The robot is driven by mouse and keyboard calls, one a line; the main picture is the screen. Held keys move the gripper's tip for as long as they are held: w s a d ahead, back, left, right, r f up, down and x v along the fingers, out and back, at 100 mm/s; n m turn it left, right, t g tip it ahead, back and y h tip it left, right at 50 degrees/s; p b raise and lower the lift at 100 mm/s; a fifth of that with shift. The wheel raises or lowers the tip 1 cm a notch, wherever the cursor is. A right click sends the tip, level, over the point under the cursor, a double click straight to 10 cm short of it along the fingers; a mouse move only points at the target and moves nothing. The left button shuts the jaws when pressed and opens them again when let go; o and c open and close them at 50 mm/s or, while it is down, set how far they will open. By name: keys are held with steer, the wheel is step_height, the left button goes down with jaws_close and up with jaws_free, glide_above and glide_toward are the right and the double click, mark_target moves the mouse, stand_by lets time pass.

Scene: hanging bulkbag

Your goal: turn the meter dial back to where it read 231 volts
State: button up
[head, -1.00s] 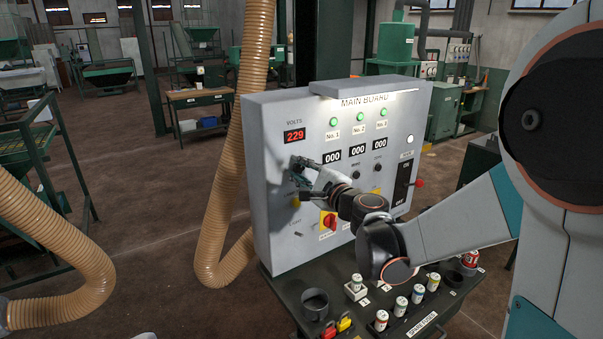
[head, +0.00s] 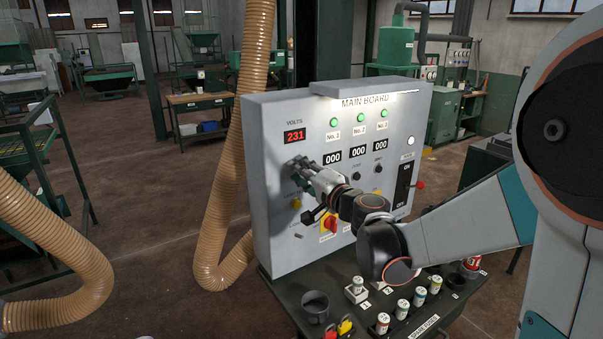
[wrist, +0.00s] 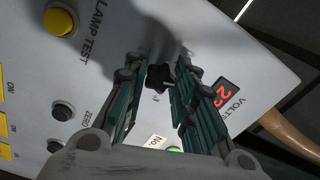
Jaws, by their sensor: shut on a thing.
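The grey main board (head: 268,225) stands on the dark bench. Its red volts display (head: 294,136) reads 231. In the wrist view the display (wrist: 223,92) is partly hidden by a finger. The meter dial (wrist: 158,76) is a black star-shaped knob on the panel, seen between the finger ends. My gripper (head: 300,167) reaches the panel just below the display and hides the dial in the head view. In the wrist view my gripper (wrist: 160,85) has a green finger on each side of the dial and is shut on it.
A red rotary switch on a yellow plate (head: 330,222) sits below my gripper. A yellow lamp test button (wrist: 59,21) is near the dial. Small fuses (head: 403,308) and a dark cup (head: 315,306) stand on the bench. A tan hose (head: 226,215) hangs at the left.

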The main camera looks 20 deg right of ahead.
steer(key=shift+n, duration=0.3)
stand_by(0.4)
steer(key=o, duration=1.1)
steer(key=v, duration=1.2)
steer(key=shift+s, duration=0.15)
